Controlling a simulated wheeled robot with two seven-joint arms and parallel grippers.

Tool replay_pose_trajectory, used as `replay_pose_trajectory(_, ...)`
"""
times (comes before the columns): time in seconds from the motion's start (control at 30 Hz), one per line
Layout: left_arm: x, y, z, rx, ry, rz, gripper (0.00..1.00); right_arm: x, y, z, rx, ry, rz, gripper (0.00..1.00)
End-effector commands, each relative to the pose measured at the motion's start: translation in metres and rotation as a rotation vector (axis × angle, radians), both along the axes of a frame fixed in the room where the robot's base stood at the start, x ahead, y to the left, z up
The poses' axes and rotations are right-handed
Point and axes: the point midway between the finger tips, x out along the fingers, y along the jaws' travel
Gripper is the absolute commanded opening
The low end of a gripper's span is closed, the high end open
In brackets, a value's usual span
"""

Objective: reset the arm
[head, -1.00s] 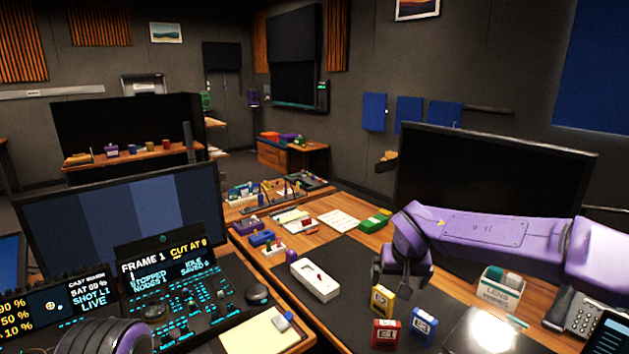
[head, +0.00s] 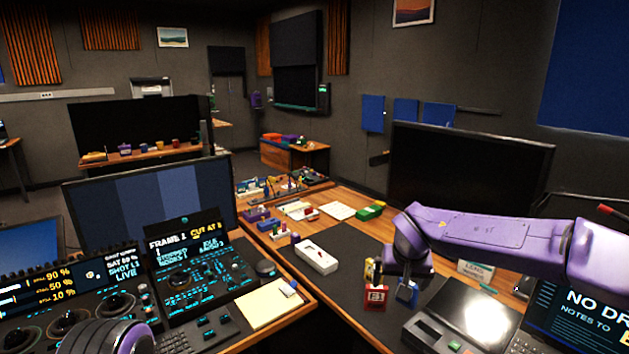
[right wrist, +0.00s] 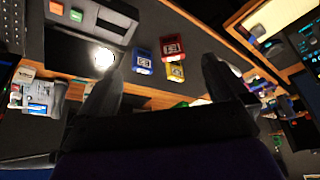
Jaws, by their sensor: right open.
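My right arm (head: 480,240) is purple and reaches in from the right above the desk. Its gripper (head: 400,283) hangs over the dark mat near the red, blue and yellow blocks. In the right wrist view the two dark fingers (right wrist: 160,95) stand wide apart with nothing between them. Beyond them lie the red block (right wrist: 172,47), the blue block (right wrist: 143,61) and the yellow block (right wrist: 176,72). Of my left arm only a rounded purple part (head: 110,338) shows at the lower left; its gripper is not seen.
A white box-like device (head: 316,257) sits left of the blocks. A black monitor (head: 465,185) stands behind my right arm. A control console (head: 200,270) and a notepad (head: 262,305) fill the left desk. A lit pad device (head: 485,318) lies at the right front.

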Motion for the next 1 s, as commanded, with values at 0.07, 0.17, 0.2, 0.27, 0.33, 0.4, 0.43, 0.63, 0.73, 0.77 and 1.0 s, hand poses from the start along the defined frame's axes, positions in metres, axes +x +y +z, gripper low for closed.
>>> replay_pose_trajectory(0.07, 0.001, 0.000, 0.000, 0.000, -0.002, -0.001, 0.00, 0.000, -0.001, 0.001, 0.022, -0.004, -0.054, 1.00)
replay_pose_trajectory(0.17, 0.001, 0.000, 0.000, 0.000, -0.002, 0.000, 0.00, 0.000, -0.003, 0.001, 0.047, -0.012, -0.129, 1.00)
replay_pose_trajectory(0.2, 0.001, 0.000, 0.000, 0.000, -0.002, 0.000, 0.00, 0.001, -0.004, 0.001, 0.055, -0.018, -0.162, 1.00)
replay_pose_trajectory(0.27, 0.001, 0.000, 0.000, 0.000, -0.002, 0.000, 0.00, 0.002, -0.006, 0.002, 0.065, -0.029, -0.208, 1.00)
replay_pose_trajectory(0.33, 0.001, 0.000, 0.000, 0.000, -0.002, 0.000, 0.00, 0.002, -0.008, 0.001, 0.075, -0.044, -0.268, 1.00)
replay_pose_trajectory(0.4, 0.001, 0.000, 0.000, 0.000, -0.002, 0.000, 0.00, 0.002, -0.010, -0.001, 0.079, -0.066, -0.334, 1.00)
replay_pose_trajectory(0.43, 0.001, 0.000, 0.000, 0.000, -0.002, 0.000, 0.00, 0.002, -0.011, -0.003, 0.080, -0.075, -0.365, 1.00)
replay_pose_trajectory(0.63, 0.001, 0.000, -0.001, 0.000, -0.002, -0.001, 0.00, -0.006, -0.026, -0.030, 0.054, -0.180, -0.588, 1.00)
replay_pose_trajectory(0.73, 0.001, 0.000, -0.006, 0.000, -0.002, -0.001, 0.00, -0.017, -0.037, -0.065, 0.021, -0.263, -0.699, 1.00)
replay_pose_trajectory(0.77, 0.001, 0.000, -0.008, 0.000, -0.002, 0.000, 0.00, -0.023, -0.041, -0.081, 0.009, -0.293, -0.729, 1.00)
replay_pose_trajectory(1.0, 0.001, 0.000, -0.041, 0.000, -0.002, -0.001, 0.00, -0.129, -0.066, -0.261, 0.017, -0.461, -0.770, 1.00)
